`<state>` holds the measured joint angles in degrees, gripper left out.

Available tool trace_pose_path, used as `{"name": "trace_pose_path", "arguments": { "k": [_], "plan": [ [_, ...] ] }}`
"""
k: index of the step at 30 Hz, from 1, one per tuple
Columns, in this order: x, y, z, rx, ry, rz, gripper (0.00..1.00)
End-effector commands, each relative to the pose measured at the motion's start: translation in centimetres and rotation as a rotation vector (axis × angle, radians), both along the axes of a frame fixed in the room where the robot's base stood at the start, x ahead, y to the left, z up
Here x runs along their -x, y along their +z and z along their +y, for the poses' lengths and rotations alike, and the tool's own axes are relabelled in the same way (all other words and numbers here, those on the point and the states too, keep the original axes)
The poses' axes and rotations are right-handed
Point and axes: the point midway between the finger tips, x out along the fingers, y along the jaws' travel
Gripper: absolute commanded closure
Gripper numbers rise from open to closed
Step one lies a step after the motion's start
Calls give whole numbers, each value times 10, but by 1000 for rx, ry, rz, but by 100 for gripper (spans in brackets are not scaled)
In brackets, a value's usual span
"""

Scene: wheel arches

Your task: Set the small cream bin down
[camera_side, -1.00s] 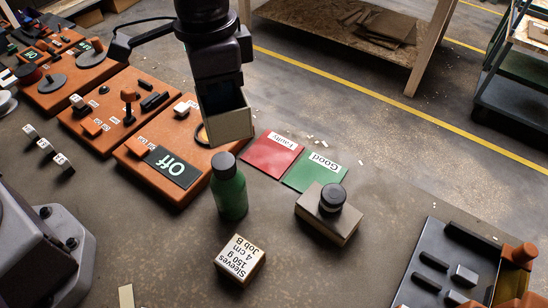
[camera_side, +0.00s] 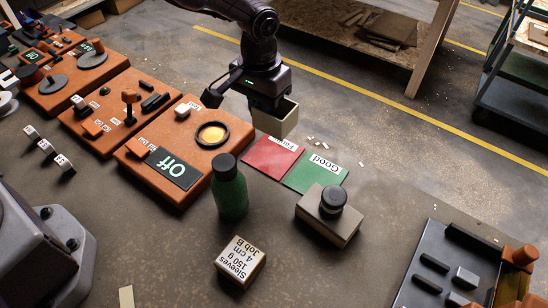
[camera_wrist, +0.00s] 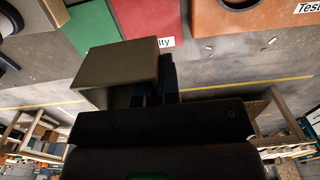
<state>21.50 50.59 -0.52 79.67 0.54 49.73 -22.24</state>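The small cream bin (camera_side: 289,119) hangs at my gripper (camera_side: 268,103) in the side view, behind the red square. My gripper seems to be shut on one wall of the bin; the fingertips are mostly hidden. In the wrist view the bin (camera_wrist: 115,62) shows as a grey-brown box at the fingers (camera_wrist: 155,98), with a dark finger along its right side. The bin appears above the surface; its exact height cannot be told.
A red square (camera_side: 272,156) and a green "Good" square (camera_side: 315,172) lie in front. A green bottle (camera_side: 229,190), a "Sleeves" box (camera_side: 240,262) and a beige block with black knob (camera_side: 325,222) stand nearer.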

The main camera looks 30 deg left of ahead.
Motion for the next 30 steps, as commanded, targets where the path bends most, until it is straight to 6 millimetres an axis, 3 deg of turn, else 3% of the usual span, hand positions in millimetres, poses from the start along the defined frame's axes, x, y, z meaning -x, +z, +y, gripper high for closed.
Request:
{"name": "trace_pose_path", "arguments": {
  "k": [9,16,21,30],
  "plan": [
    [1,-57,0,-1,-1,3,100],
    [0,-75,0,0,-2,1,100],
    [1,-100,0,0,-2,3,100],
    [0,-104,0,1,-2,-1,100]
  ]
}}
